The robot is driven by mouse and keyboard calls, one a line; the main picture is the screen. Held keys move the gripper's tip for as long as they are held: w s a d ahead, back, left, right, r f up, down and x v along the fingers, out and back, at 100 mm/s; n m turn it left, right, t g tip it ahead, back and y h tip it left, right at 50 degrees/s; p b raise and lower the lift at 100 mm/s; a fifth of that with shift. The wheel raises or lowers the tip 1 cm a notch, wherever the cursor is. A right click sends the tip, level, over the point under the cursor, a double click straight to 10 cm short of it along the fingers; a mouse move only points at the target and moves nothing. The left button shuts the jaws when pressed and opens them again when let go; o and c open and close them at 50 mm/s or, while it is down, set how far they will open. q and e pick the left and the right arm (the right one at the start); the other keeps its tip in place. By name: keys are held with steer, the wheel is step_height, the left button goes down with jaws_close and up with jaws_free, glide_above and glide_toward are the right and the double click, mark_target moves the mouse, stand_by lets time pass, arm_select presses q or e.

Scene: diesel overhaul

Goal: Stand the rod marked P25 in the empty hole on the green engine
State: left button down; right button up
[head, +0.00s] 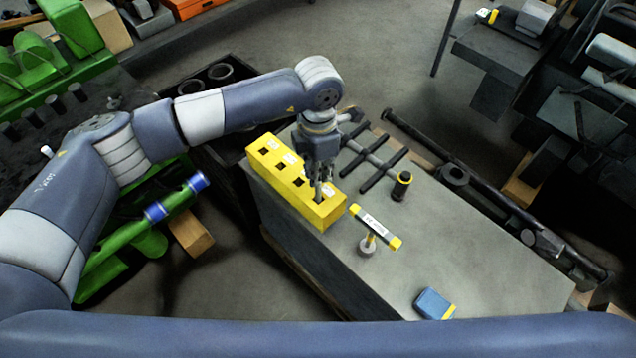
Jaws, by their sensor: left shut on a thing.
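My left gripper (319,178) points down over the near end of a yellow block (270,165) with square holes and small white labels. It is shut on a thin grey rod (318,193), which is mostly hidden by the fingers and the block. The rod's lower end appears to be in the block's near hole. I cannot read any marking on the rod. A green engine (45,75) stands at the upper left, with a row of short dark cylinders along its near side. Which hole there is empty cannot be told. My right gripper is not in view.
A green part with blue bands (125,238) lies at left below my arm.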

arm_select(q)
steer(key=shift+r, duration=1.6)
step_height(320, 180, up, 11)
steer(key=p, duration=0.4)
steer(key=shift+r, duration=0.2)
steer(key=shift+a, duration=0.1)
